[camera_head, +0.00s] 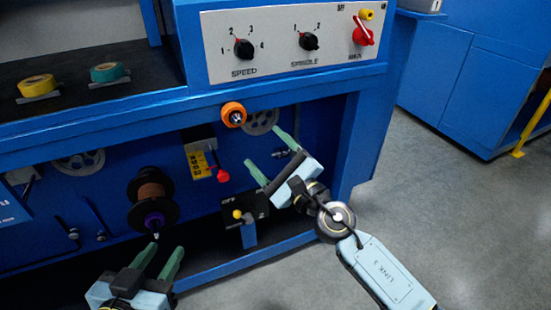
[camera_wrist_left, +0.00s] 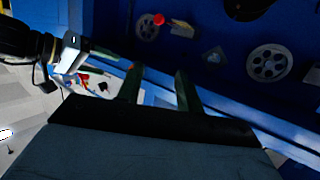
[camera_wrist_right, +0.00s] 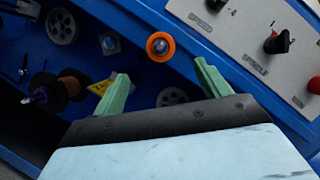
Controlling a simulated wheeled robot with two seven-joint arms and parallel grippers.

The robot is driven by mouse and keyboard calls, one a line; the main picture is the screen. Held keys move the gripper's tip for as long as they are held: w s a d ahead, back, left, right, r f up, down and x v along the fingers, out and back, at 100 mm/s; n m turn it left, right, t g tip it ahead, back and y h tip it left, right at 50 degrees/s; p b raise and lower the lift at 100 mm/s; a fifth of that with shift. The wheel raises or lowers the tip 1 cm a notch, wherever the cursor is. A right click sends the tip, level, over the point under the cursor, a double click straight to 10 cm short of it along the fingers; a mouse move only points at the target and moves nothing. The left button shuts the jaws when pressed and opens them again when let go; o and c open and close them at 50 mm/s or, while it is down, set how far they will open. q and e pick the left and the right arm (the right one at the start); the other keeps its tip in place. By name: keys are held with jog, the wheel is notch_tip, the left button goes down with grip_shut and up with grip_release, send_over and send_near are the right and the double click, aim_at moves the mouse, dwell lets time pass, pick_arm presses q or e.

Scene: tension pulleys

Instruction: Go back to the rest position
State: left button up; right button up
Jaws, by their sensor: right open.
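My left gripper (camera_head: 165,251) is at the lower left of the head view, in front of the blue machine's lower opening. Its two green fingers are apart with nothing between them, as the left wrist view also shows (camera_wrist_left: 157,80). My right gripper (camera_head: 265,149) is in front of the machine's right part, below and right of the orange roller (camera_head: 234,114). Its green fingers are spread and empty. In the right wrist view the orange roller (camera_wrist_right: 160,46) appears beyond the space between the right fingertips (camera_wrist_right: 160,72).
The blue machine has a control panel (camera_head: 275,71) with knobs and a red switch. Below are a copper-coloured spool (camera_head: 152,191), grey pulley wheels (camera_head: 80,162) and a small box with a yellow knob (camera_head: 237,214). Yellow and teal tape rolls lie on the upper shelf. Grey floor (camera_head: 440,220) is open at right.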

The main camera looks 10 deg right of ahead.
jog(key=shift+v, duration=1.2)
